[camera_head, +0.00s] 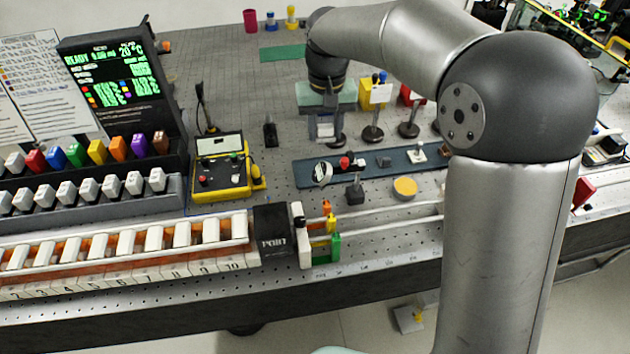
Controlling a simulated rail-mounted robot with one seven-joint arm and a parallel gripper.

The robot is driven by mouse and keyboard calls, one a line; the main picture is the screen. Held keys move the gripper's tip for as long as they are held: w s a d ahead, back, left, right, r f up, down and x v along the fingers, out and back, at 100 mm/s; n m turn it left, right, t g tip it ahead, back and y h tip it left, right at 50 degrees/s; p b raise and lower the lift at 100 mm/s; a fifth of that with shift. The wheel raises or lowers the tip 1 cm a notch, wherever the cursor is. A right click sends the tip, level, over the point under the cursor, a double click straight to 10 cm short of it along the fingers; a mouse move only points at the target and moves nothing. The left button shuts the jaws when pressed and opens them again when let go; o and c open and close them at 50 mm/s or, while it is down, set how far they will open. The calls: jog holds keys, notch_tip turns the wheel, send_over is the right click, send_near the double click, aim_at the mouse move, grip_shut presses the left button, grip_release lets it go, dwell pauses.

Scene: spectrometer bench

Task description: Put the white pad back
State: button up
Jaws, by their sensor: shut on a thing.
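My gripper (326,136) hangs fingers down over the perforated bench, behind the blue rail plate. It is shut on a small pale piece (325,129) between its fingers. This looks like the white pad, but it is too small and partly hidden to be sure. The blue rail plate (300,176) lies in front of the gripper. It bears a white-rimmed ring (322,172), a red-topped part (345,163), a small dark block (383,161) and a white piece (416,156). The gripper appears apart from the plate.
A yellow control box (221,168) and a small black post (270,132) stand left of the gripper. Dark round-based mounts (372,133) stand to its right. A rack of white blocks (127,243) and a black port block (273,238) line the front. Bench behind the gripper is fairly clear.

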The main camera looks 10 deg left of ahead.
jog(key=shift+s+a, duration=0.45)
jog(key=shift+a, duration=0.35)
jog(key=shift+n, duration=0.3)
jog(key=f, duration=1)
jog(key=shift+s+a+p, duration=0.2)
jog(key=shift+a+p, duration=0.1)
jog(key=o, duration=0.5)
jog(key=shift+f, duration=0.1)
jog(key=shift+o, duration=0.5)
